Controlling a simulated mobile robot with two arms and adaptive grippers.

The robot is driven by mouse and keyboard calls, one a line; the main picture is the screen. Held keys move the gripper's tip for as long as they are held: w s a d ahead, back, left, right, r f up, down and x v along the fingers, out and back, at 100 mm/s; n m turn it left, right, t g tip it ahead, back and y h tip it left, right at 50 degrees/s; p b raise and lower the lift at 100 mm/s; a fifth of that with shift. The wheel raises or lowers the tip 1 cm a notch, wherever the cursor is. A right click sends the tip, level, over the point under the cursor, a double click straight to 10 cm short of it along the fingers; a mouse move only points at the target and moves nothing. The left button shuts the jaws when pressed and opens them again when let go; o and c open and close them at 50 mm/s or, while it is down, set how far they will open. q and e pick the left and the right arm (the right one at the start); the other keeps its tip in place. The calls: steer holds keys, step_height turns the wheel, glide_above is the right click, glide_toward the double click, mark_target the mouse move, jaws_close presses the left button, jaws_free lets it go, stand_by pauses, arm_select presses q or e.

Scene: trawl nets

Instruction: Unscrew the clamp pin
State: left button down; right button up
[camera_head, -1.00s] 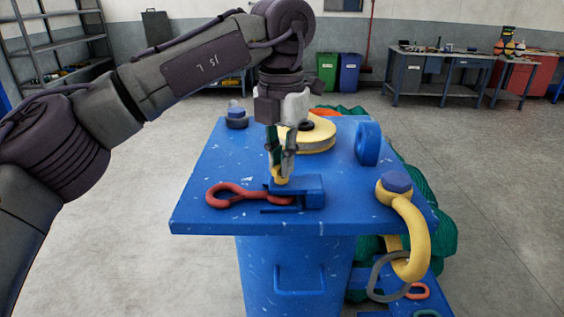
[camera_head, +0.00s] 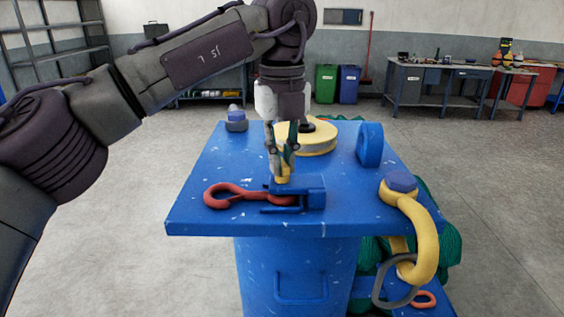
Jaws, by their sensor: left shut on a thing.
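The clamp pin (camera_head: 283,176) is a small yellow piece standing upright on the blue clamp (camera_head: 314,194) on the table top. My left gripper (camera_head: 282,165) points straight down over the clamp and is shut on the pin, hiding part of it. A red hook (camera_head: 229,195) lies flat to the left, with its shank end inside the clamp. My right gripper is not in view.
The blue table (camera_head: 205,222) also bears a yellow-rimmed disc (camera_head: 306,142), a blue ring (camera_head: 370,145) and a blue-capped bolt (camera_head: 236,122). A big yellow shackle (camera_head: 424,243) hangs at the right edge. Green netting (camera_head: 447,243) lies beside the table. The table's left part is clear.

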arm_select(q)
steer(key=n, duration=0.2)
steer(key=n+b, duration=0.1)
steer(key=n, duration=0.1)
steer(key=n+b, duration=0.1)
steer(key=n, duration=0.1)
steer(key=shift+s+f, duration=0.1)
steer(key=shift+f, duration=0.25)
steer(key=n+b, duration=0.2)
steer(key=n, duration=0.4)
steer(key=shift+n+b, duration=0.35)
steer(key=shift+n, duration=0.05)
steer(key=n+b, duration=0.1)
steer(key=n, duration=0.3)
steer(key=shift+b, duration=0.35)
steer(key=shift+n+b, duration=0.45)
steer(key=shift+n, duration=0.95)
steer(key=shift+r+n, duration=0.1)
steer(key=shift+n, duration=0.2)
steer(key=c, duration=1.2)
jaws_free()
steer(key=shift+r, duration=0.1)
